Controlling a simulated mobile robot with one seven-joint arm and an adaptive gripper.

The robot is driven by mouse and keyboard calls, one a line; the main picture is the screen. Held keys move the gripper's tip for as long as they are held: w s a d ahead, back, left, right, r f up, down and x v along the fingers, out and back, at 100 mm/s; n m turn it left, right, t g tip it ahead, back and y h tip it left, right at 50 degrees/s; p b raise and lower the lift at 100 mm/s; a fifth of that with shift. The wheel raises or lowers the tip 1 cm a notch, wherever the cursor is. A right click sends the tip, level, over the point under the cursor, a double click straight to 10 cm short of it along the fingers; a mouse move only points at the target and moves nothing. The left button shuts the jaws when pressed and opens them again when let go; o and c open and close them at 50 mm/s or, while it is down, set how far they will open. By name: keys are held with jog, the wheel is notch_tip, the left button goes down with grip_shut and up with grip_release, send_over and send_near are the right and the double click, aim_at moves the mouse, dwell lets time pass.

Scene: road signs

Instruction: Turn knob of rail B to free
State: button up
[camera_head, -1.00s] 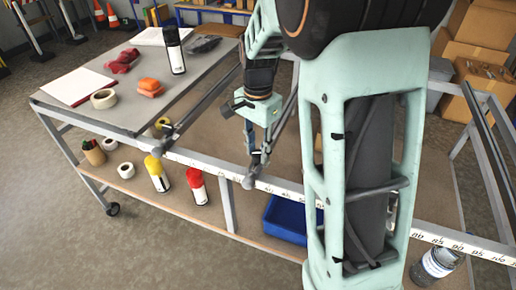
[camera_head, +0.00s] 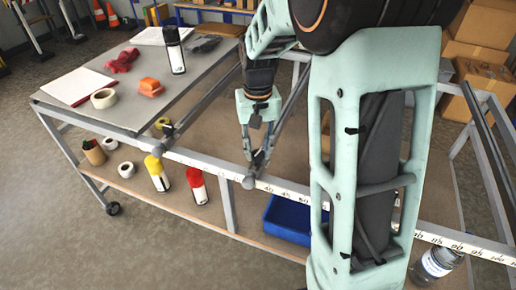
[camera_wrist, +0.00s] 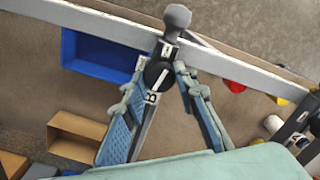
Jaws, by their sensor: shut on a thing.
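Rail B (camera_head: 288,112) is a dark bar running back from the front ruler beam, with a small "B" label (camera_wrist: 152,98) in the wrist view. Its knob (camera_wrist: 158,75) is a black disc with a slanted white pointer line, between a small white label and the "B" label. A grey rounded end (camera_wrist: 177,17) projects past the beam. My gripper (camera_wrist: 160,76) points down, its blue-padded fingers on either side of the knob and shut on it. In the head view, my gripper (camera_head: 257,152) is over the rail's front end, where the knob is hidden.
A blue bin (camera_head: 288,220) and yellow and red cans sit on the lower shelf. The ruler beam (camera_head: 212,166) crosses the front.

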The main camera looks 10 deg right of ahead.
aim_at(258, 153)
jog(key=shift+n, duration=1.1)
jog(key=o, duration=1.2)
jog(key=shift+c, duration=0.2)
notch_tip(258, 153, up, 12)
jog(key=shift+w, duration=0.1)
